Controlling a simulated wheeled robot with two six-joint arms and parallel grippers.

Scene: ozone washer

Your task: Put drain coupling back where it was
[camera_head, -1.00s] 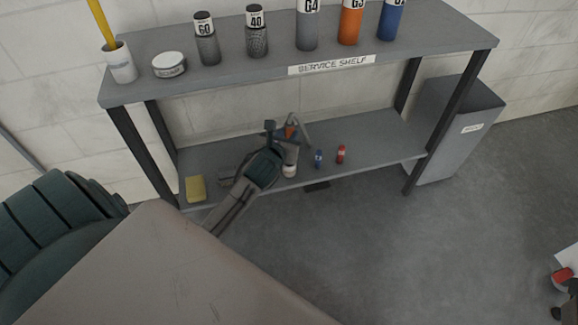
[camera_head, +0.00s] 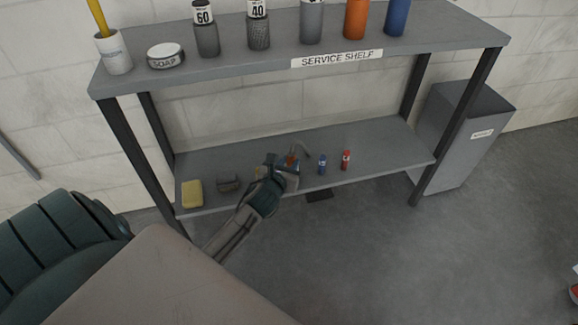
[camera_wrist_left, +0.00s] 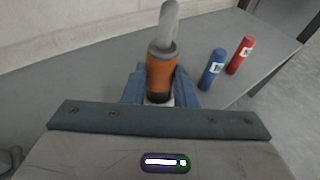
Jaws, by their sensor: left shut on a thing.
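My left gripper (camera_head: 281,170) is at the lower shelf (camera_head: 385,148), shut on an orange piece (camera_head: 291,160) with a bent grey end. In the left wrist view the orange piece (camera_wrist_left: 162,69) stands between the blue fingers, with its grey end pointing up and a dark band at its lower part. It is probably the drain coupling, but I cannot be sure. Its bottom is hidden by the gripper, so I cannot tell whether it touches the shelf. My right gripper is not in view.
Right of the gripper stand a small blue cylinder (camera_head: 322,165) and a red one (camera_head: 346,160). Left are a dark block (camera_head: 228,181) and a yellow sponge (camera_head: 192,193). The upper shelf (camera_head: 280,62) overhangs. A grey bin (camera_head: 462,140) stands at the right.

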